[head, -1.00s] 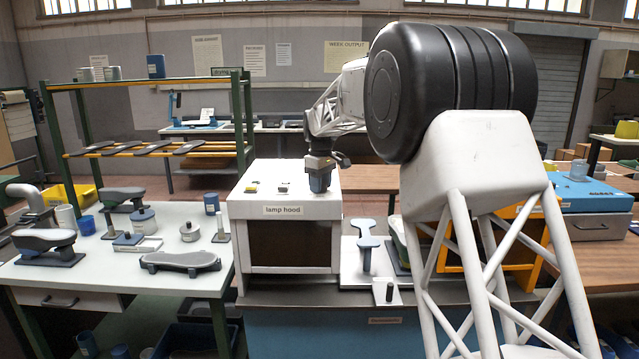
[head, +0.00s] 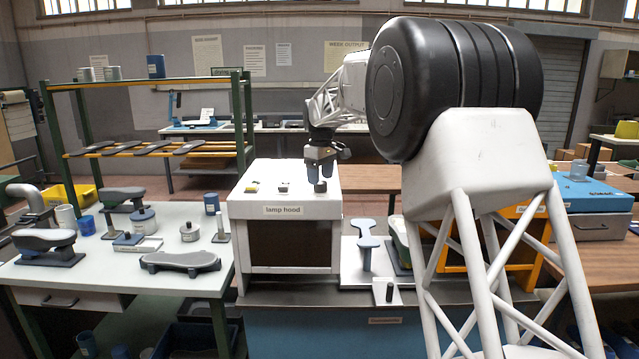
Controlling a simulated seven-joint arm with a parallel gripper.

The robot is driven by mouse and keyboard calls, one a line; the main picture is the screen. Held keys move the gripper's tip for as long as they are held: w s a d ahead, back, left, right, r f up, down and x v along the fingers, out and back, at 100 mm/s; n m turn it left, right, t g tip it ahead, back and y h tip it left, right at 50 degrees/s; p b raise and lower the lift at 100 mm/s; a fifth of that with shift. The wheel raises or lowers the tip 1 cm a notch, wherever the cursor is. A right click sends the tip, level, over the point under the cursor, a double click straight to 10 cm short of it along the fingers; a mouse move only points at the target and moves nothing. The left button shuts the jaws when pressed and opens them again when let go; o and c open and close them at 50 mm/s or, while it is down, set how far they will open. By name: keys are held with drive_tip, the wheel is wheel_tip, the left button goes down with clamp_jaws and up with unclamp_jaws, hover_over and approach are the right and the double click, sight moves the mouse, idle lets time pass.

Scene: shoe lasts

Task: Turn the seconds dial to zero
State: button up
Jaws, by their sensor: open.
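The white box labelled "lamp hood" (head: 235,210) stands in the middle with small controls on its top. A dark knob (head: 320,187) sits at the right of the top. A smaller dark control (head: 284,188) is in the middle and a yellow and dark one (head: 252,188) at the left. Which of them is the seconds dial cannot be read from here. My gripper (head: 321,172) points down just above the right knob, with its fingers open and apart. It holds nothing.
A white workbench (head: 110,275) with shoe lasts and blue pots stands to the left. A green shelf rack (head: 150,83) is behind it. A white board (head: 352,275) with a blue-topped stand (head: 367,250) is right of the hood. My arm covers much of the right side.

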sight(321, 182)
drive_tip(key=shift+r, duration=1.1)
drive_tip(key=shift+m, duration=0.3)
drive_tip(key=m, duration=0.3)
drive_tip(key=shift+r, duration=0.4)
drive_tip(key=m, duration=0.2)
drive_tip(key=r+m, duration=0.1)
drive_tip(key=m, duration=0.3)
drive_tip(key=r+m, duration=0.1)
drive_tip(key=m, duration=0.3)
drive_tip(key=r+m, duration=0.1)
drive_tip(key=m, duration=0.2)
drive_tip(key=shift+f, duration=0.15)
drive_tip(key=shift+f, duration=4.25)
